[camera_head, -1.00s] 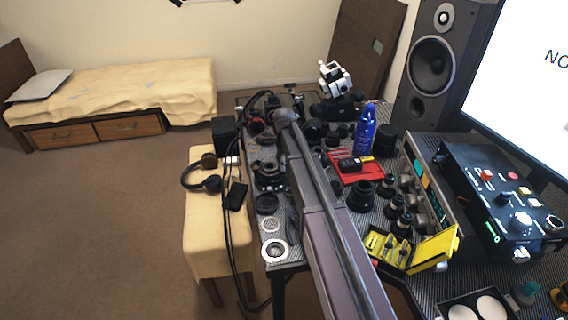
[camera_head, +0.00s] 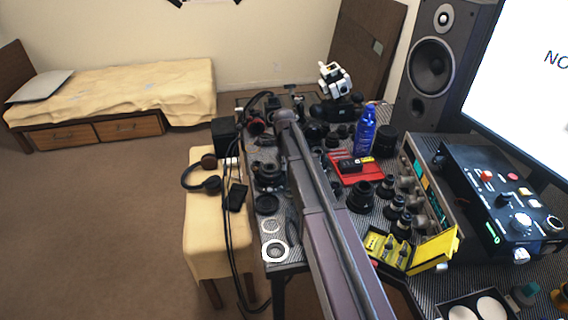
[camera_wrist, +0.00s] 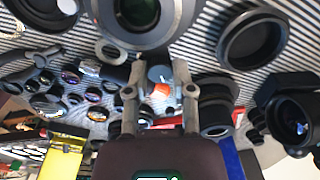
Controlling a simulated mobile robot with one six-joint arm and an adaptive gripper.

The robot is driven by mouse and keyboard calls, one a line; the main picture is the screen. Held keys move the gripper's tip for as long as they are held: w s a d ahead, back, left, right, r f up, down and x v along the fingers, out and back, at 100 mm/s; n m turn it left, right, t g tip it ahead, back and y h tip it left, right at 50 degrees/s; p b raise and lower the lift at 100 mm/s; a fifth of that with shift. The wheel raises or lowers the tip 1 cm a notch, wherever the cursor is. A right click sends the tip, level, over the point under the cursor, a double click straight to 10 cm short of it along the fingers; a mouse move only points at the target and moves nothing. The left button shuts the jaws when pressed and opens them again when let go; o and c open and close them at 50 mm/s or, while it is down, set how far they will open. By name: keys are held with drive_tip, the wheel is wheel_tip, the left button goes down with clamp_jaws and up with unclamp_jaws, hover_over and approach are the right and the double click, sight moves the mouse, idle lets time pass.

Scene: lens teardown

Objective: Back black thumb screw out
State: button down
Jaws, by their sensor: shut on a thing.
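In the wrist view my gripper (camera_wrist: 158,68) reaches up to the near edge of a large grey-rimmed lens part (camera_wrist: 98,18) with a dark round opening. Its two fingers stand a little apart, with their tips against the lens part's underside. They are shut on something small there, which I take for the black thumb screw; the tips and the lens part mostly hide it. In the head view my arm covers the gripper and the screw. A dark lens assembly (camera_head: 268,173) stands just left of my arm on the bench.
Black rings and lens barrels crowd around the gripper, including a wide black ring (camera_wrist: 252,38) at right. The bench also holds a red tray (camera_head: 352,176), a blue bottle (camera_head: 365,132), a yellow case (camera_head: 433,250) and a control box (camera_head: 505,195). Little free room shows.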

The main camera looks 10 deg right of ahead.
drive_tip(key=n, duration=1.2)
idle(0.4)
drive_tip(key=shift+c, duration=2.2)
unclamp_jaws()
drive_tip(key=shift+m, duration=0.3)
